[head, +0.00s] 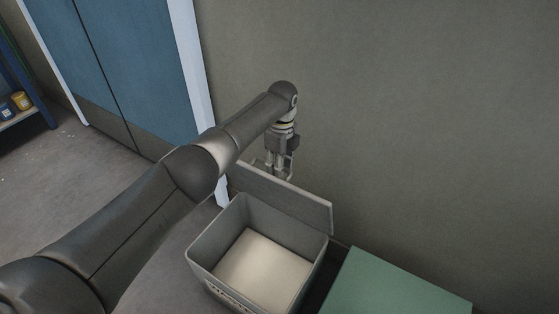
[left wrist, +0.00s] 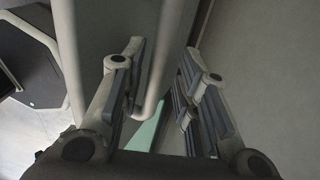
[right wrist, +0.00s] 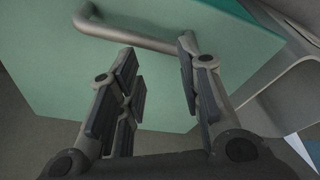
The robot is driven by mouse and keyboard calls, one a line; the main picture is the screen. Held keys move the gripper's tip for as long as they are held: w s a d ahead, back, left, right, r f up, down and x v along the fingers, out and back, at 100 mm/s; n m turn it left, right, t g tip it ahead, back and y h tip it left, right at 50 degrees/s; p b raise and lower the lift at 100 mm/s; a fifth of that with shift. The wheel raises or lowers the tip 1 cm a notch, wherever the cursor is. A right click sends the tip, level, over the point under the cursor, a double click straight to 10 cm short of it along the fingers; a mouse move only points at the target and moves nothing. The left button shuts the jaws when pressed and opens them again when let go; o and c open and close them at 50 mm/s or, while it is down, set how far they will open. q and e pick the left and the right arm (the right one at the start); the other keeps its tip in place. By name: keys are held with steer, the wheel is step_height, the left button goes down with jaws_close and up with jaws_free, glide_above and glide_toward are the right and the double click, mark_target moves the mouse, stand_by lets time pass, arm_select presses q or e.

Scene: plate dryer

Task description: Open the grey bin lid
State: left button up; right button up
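The grey bin (head: 207,255) stands on the floor with its lid (head: 300,200) raised steeply at the wall side. Its pale inside floor shows and looks empty. My left gripper (head: 272,170) points down at the lid's upper edge, on the wall side; its fingertips are partly hidden there.
A green box top (head: 400,285) lies right of the grey bin; a green surface with a grey handle (right wrist: 140,38) also fills much of the right wrist view. The wall (head: 430,100) is close behind. A blue door (head: 140,70) and a shelf (head: 22,118) are left.

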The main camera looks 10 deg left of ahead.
arm_select(q)
steer(key=shift+w+r, duration=0.1)
steer(key=shift+r, duration=0.1)
arm_select(e)
steer(key=shift+w+r, duration=0.1)
arm_select(q)
steer(key=shift+s+r, duration=0.2)
steer(key=shift+r, duration=0.15)
arm_select(e)
steer(key=shift+r, duration=0.1)
arm_select(q)
steer(key=shift+w+a+r, duration=0.1)
steer(key=shift+w+r, duration=0.05)
steer(key=shift+r, duration=0.3)
step_height(320, 180, up, 11)
steer(key=shift+w+d, duration=0.2)
